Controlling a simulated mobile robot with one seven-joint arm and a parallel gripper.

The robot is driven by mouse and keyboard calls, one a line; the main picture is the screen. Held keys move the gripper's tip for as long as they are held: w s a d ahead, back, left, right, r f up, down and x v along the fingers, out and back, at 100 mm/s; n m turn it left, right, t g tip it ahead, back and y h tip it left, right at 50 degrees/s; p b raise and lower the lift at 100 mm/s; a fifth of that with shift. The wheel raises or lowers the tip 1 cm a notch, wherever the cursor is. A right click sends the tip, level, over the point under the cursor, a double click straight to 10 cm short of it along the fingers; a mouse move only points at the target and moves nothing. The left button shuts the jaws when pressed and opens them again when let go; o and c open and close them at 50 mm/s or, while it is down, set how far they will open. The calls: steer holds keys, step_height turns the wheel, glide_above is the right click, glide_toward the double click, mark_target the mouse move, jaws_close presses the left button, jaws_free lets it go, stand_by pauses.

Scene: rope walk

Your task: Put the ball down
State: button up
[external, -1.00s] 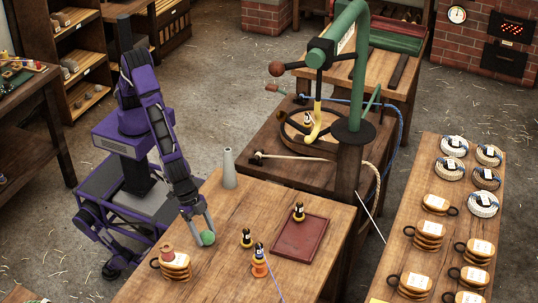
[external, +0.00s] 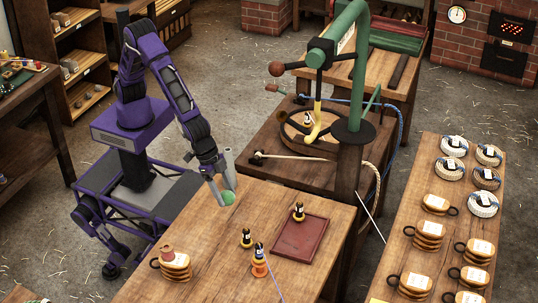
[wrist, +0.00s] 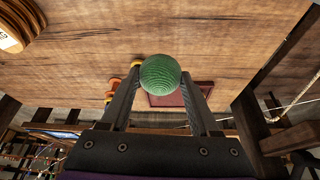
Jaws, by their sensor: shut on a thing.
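The green ball (external: 228,198) is held between the fingertips of my gripper (external: 221,193), over the back left part of the wooden table (external: 200,262). In the wrist view the green, ridged ball (wrist: 160,75) sits between the two dark fingers of my gripper (wrist: 160,88). I cannot tell from these views how far the ball is above the tabletop.
A dark red tray (external: 300,240) lies on the table with a small black-and-yellow bottle (external: 298,211) at its edge. Another bottle (external: 246,237) and an orange spool (external: 259,265) stand left of it. The table's middle left is bare.

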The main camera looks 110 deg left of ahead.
steer(key=w+a+n, duration=0.1)
steer(key=a, duration=0.7)
steer(key=f, duration=0.5)
steer(key=shift+a+f, duration=0.1)
steer(key=shift+a, duration=0.15)
steer(key=shift+f, duration=2.25)
steer(key=shift+f, duration=0.15)
steer(key=o, duration=1.4)
steer(key=shift+c, duration=0.2)
